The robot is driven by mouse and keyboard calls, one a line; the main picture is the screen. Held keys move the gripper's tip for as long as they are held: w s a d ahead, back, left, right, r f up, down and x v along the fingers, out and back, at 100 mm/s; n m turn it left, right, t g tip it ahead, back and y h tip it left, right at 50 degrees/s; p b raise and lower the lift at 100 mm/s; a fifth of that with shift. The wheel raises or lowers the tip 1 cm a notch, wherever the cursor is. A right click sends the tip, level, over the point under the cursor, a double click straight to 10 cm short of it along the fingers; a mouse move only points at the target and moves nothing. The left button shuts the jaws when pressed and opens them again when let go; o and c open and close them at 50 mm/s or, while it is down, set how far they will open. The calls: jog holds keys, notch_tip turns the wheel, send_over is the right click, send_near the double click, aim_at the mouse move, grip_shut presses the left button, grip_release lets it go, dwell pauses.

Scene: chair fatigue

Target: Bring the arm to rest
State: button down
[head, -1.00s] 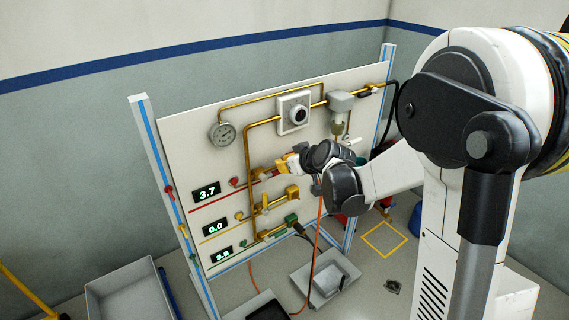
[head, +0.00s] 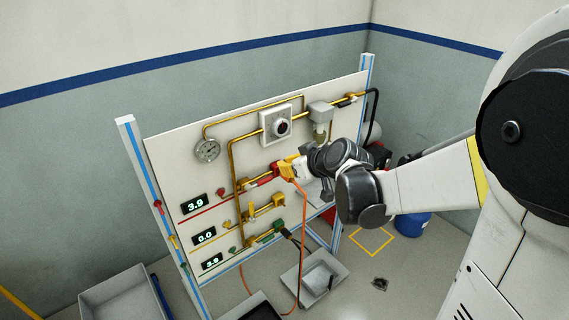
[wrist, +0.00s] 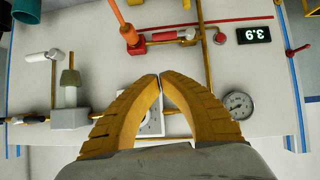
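My gripper (wrist: 160,77) has yellow ribbed fingers whose tips meet in the wrist view, with nothing visible between them. The fingers point toward the upright white panel (head: 165,150), and the wrist view shows it upside down. In the head view my arm reaches in from the right, with its dark wrist joints (head: 345,165) in front of the panel's right half. Where the fingers lie against the fittings behind is hard to tell there. A red fitting (wrist: 134,42) with an orange hose stands beyond the fingertips in the wrist view, apart from them.
The panel carries a round gauge (head: 208,149), a white dial box (head: 280,124), brass pipes and small displays (head: 195,203); the top one reads 3.9. The orange hose (head: 318,236) hangs to the floor. A grey tray (head: 120,297) and a blue drum (head: 411,225) stand nearby.

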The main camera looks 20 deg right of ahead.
jog(key=s+a+f+m+g+h+b, duration=0.1)
jog(key=s+a+m+b, duration=0.1)
jog(key=s, duration=1)
jog(key=s+a+f+m+g+h+b, duration=0.1)
jog(key=s+a+m+g+b, duration=0.1)
jog(key=s, duration=1.1)
jog(key=shift+a+f+g+h, duration=0.2)
jog(key=shift+f+g+h, duration=0.1)
jog(key=shift+h, duration=0.1)
